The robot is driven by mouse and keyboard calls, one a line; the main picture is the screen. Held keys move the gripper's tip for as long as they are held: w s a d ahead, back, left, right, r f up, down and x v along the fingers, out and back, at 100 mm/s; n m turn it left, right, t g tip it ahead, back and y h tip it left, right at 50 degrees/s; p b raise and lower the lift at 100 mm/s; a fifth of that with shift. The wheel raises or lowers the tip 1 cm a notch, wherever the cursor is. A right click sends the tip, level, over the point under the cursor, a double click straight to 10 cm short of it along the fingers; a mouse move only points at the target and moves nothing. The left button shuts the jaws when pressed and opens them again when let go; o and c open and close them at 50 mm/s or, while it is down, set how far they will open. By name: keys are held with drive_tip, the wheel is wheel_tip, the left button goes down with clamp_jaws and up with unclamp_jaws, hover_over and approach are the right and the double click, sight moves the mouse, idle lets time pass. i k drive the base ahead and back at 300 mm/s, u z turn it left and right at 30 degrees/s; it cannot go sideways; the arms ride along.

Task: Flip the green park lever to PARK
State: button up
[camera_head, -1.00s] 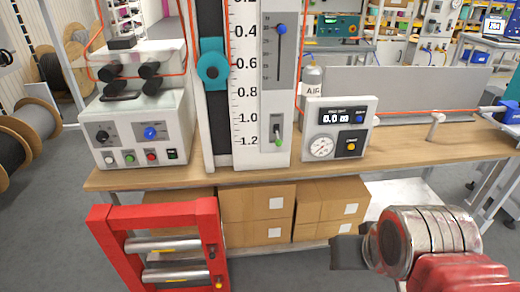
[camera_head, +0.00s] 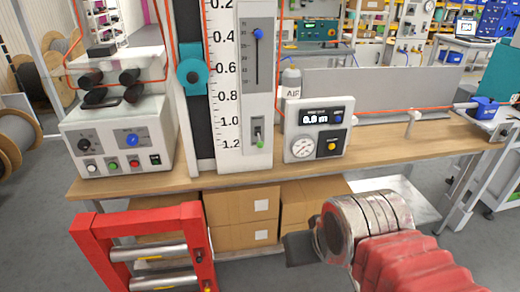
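The green park lever (camera_head: 259,141) is a small green-tipped switch on a grey plate low on the tall white scale panel (camera_head: 228,160), just right of the 1.2 mark. Its green tip points down. Any label on the plate is too small to read. My arm's red and worn-metal end reaches in from the lower right. My gripper (camera_head: 298,246) shows as a dark part at its left end, in front of the bench and below and right of the lever, clear of it. Its fingers cannot be made out, so its opening cannot be told.
A meter box (camera_head: 318,130) reading 0.0 m stands right of the panel. A control box (camera_head: 120,138) with knobs stands left. A red roller frame (camera_head: 90,248) is in front of the bench (camera_head: 400,150), with cardboard boxes (camera_head: 240,215) beneath. An orange cable runs right.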

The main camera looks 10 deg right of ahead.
sight(260, 145)
drive_tip(key=z, duration=0.05)
drive_tip(key=i, duration=0.95)
drive_tip(key=u, duration=3.6)
